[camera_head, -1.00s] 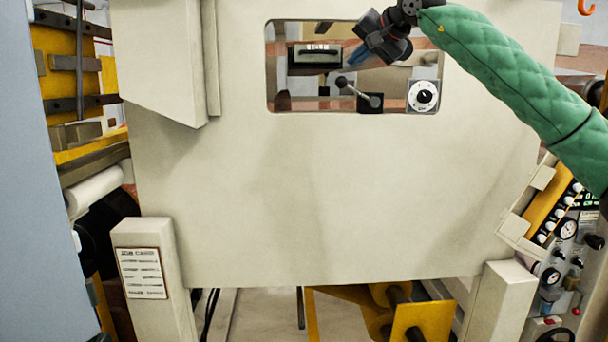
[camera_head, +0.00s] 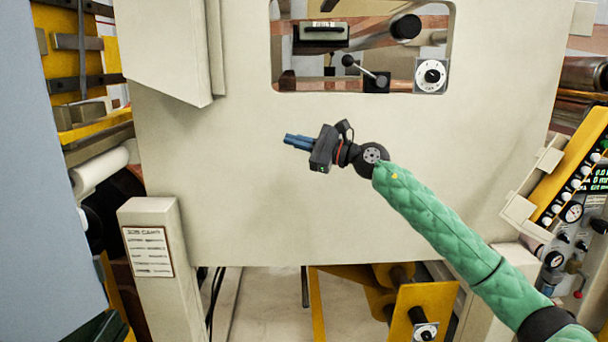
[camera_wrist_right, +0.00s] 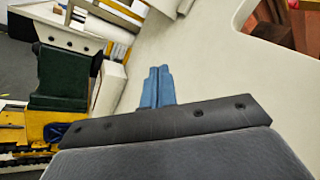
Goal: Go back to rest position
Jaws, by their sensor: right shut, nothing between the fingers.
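My right gripper (camera_head: 298,141) is in front of the large cream machine panel, below its window. Its blue fingers are together and point left, with nothing held. The green-sleeved right arm reaches it from the lower right. In the right wrist view the blue fingertips (camera_wrist_right: 157,88) lie side by side with no gap, in front of the cream panel (camera_wrist_right: 210,60). My left gripper does not show in either view.
The panel window (camera_head: 450,60) holds a lever with a black knob (camera_head: 348,60) and a round dial (camera_head: 431,76). A control console (camera_head: 575,185) stands at right. A post with a label (camera_head: 148,252) stands at lower left. Yellow brackets (camera_head: 425,305) sit below the panel.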

